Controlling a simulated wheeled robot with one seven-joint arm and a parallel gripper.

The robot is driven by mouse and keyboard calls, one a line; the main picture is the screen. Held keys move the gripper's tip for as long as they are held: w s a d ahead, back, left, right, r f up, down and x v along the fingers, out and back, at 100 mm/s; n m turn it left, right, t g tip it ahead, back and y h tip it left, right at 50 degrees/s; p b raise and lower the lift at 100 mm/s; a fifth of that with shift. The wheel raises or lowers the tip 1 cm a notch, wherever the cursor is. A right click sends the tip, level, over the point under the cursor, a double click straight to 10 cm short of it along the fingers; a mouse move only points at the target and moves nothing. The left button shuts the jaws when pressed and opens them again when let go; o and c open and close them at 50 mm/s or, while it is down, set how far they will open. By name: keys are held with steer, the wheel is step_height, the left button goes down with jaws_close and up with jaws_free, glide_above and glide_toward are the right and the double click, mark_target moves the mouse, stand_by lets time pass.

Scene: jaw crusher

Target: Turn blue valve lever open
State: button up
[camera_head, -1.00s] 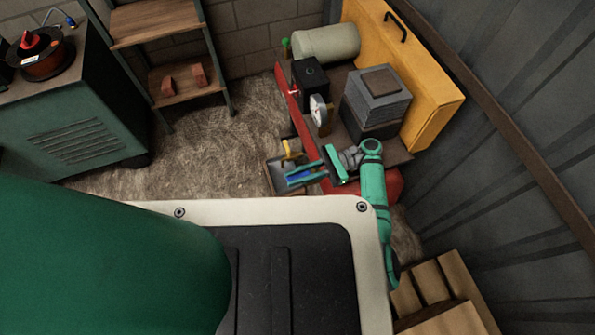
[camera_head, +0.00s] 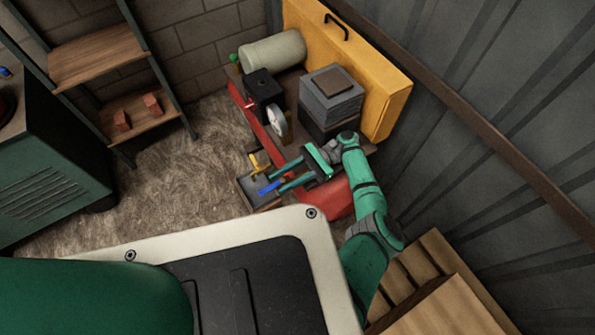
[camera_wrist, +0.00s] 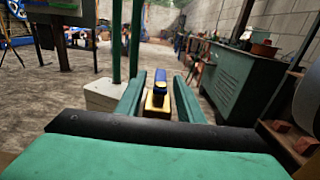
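The blue valve lever (camera_head: 268,188) shows in the head view beside the tip of my gripper's lower finger, above a grey tray-like box. A yellow lever (camera_head: 258,160) stands just behind it. My gripper (camera_head: 277,180) is open, its two green fingers parallel and pointing left. In the wrist view, a blue piece (camera_wrist: 159,76) on a yellow part (camera_wrist: 157,101) shows between the two spread fingers of my gripper (camera_wrist: 158,90). I cannot tell whether a finger touches the lever. The lever's base is partly hidden.
A red machine panel (camera_head: 262,122) with a gauge (camera_head: 278,122) stands behind the gripper. A yellow case (camera_head: 385,105) and grey block (camera_head: 331,95) lie at the back right. Wooden pallet boards (camera_head: 425,265) lie near my arm. The straw floor (camera_head: 180,160) to the left is clear.

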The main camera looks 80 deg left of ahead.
steer(key=v, duration=0.3)
steer(key=shift+w, duration=0.1)
steer(key=shift+v, duration=1.25)
steer(key=shift+w, duration=0.1)
